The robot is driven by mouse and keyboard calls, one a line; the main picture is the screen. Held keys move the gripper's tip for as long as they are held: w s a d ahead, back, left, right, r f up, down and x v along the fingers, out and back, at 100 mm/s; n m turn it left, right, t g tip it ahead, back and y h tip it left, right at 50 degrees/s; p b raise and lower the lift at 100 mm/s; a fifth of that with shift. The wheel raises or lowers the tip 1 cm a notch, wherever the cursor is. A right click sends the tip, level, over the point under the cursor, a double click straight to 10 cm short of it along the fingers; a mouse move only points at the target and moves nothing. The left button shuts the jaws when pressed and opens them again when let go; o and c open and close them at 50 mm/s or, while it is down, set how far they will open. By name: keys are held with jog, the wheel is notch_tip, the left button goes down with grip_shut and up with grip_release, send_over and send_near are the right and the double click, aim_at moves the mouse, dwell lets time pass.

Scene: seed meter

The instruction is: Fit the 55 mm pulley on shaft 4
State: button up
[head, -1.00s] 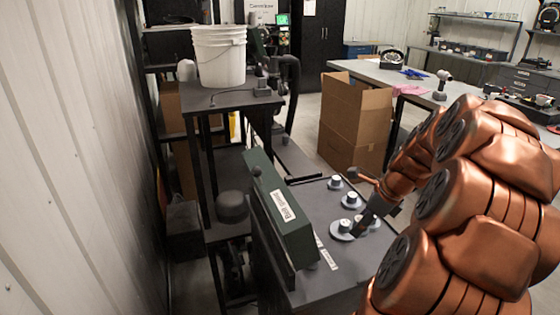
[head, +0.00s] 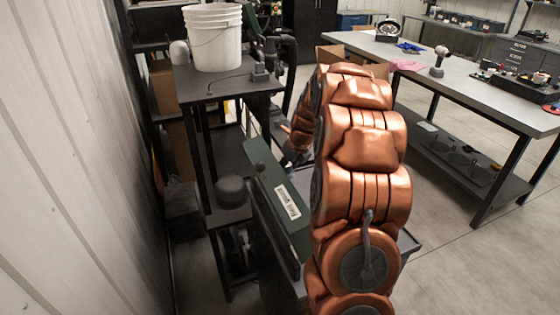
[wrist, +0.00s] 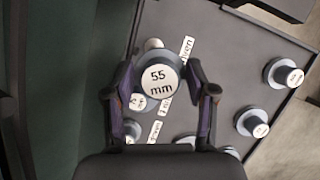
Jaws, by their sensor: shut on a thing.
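In the wrist view the pulley labelled 55 mm (wrist: 159,90) sits between the two fingers of my gripper (wrist: 158,78), which is shut on it. Its white labelled face points at the camera. Below it is the grey machine top (wrist: 225,55). A round light-coloured end (wrist: 153,44) shows just past the pulley's upper edge, and a small labelled disc (wrist: 138,102) shows at its lower left. I cannot tell which of these, if either, is shaft 4. In the head view my arm hides the pulley and most of the machine top.
Several other pulleys stand on the machine top, including one at the right (wrist: 283,75) and one at the lower right (wrist: 252,122). The green belt guard (head: 278,195) stands upright along the machine's left side. A white bucket (head: 213,38) stands on a shelf behind.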

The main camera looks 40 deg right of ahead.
aim_at(290, 166)
jog(key=shift+w+a+f, duration=0.15)
jog(key=shift+w+a, duration=0.55)
jog(key=shift+w, duration=0.3)
jog(key=shift+f+b, duration=1.45)
jog(key=shift+f, duration=1)
jog(key=shift+p, duration=0.75)
jog(key=shift+f, duration=1.85)
dwell(0.6)
jog(key=o, duration=1.3)
jog(key=shift+c, duration=0.2)
jog(key=v, duration=1.2)
